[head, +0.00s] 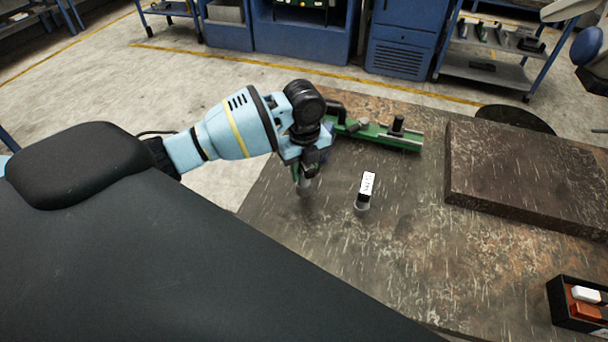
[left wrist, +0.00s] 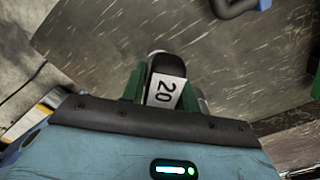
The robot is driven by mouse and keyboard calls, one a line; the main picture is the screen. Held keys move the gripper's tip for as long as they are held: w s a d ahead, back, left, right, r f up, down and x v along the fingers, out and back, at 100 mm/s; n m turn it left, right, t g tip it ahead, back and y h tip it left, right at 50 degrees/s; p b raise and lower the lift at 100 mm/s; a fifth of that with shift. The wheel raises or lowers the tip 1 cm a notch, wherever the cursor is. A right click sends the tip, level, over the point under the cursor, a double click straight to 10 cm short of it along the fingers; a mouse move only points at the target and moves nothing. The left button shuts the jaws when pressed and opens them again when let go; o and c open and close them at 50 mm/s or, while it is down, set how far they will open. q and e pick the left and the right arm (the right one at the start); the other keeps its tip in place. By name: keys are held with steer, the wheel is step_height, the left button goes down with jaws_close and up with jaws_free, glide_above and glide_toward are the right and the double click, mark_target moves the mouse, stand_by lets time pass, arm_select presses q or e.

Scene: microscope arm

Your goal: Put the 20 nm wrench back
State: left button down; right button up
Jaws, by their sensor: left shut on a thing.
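My left gripper (head: 305,172) is over the near left part of the table, its green fingers pointing down. In the left wrist view, the fingers (left wrist: 155,92) are shut on the 20 nm wrench (left wrist: 164,88), a black handle with a white label reading 20. In the head view, the gripper mostly hides this wrench. I cannot tell whether its lower end touches the table. A second black tool with a white label (head: 367,184) stands upright in a grey base to the right, apart from the gripper. Its label is too small to read surely. My right gripper is not in view.
A green fixture (head: 385,136) with a dark knob lies behind the gripper. A thick dark slab (head: 525,175) is on the table's right. A black box (head: 562,312) with red and white items stands at lower right. The table's middle front is clear.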

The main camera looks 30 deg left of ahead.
mark_target(303, 177)
arm_select(q)
steer(key=shift+w+a+r, duration=0.1)
steer(key=shift+w+a, duration=0.1)
steer(key=shift+w, duration=0.05)
steer(key=shift+w+a+f, duration=0.1)
steer(key=shift+a+f, duration=0.05)
steer(key=shift+f, duration=1.6)
steer(key=shift+f, duration=0.15)
steer(key=c, duration=1.1)
jaws_free()
steer(key=shift+o, duration=0.2)
step_height(303, 177, up, 12)
steer(key=shift+r, duration=0.1)
